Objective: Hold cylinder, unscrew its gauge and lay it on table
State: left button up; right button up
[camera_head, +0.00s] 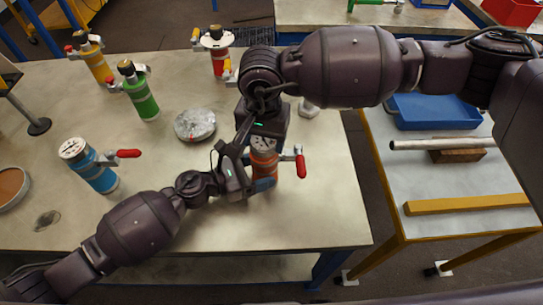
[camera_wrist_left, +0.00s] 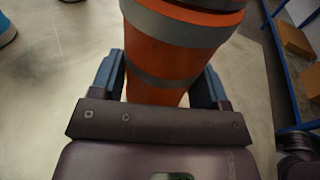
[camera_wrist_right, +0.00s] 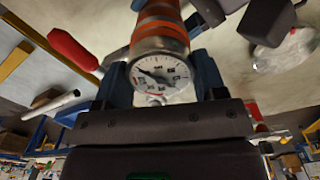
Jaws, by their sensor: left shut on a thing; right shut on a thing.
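The orange cylinder (camera_head: 264,166) with grey bands stands upright near the right side of the table (camera_head: 310,215). A red-handled valve (camera_head: 301,163) sticks out to its right. My left gripper (camera_head: 262,183) is shut around the cylinder's lower body; the left wrist view shows the orange body (camera_wrist_left: 160,62) between its blue fingers. The round white-faced gauge (camera_wrist_right: 160,76) sits at the cylinder's top, in line with it. My right gripper (camera_wrist_right: 162,84) is shut on the gauge from above. Whether the gauge's thread is loose cannot be seen.
Green (camera_head: 142,97), yellow (camera_head: 96,62), blue (camera_head: 93,171) and red (camera_head: 217,60) vessels stand on the table. A shiny round part (camera_head: 195,124) lies left of the cylinder. Bare tabletop lies in front and right. A side bench holds a blue tray (camera_head: 435,112) and pipe (camera_head: 430,145).

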jog(key=n, duration=0.6)
jog(key=shift+n, duration=0.3)
jog(key=n, duration=0.7)
jog(key=shift+r, duration=0.1)
jog(key=o, duration=1)
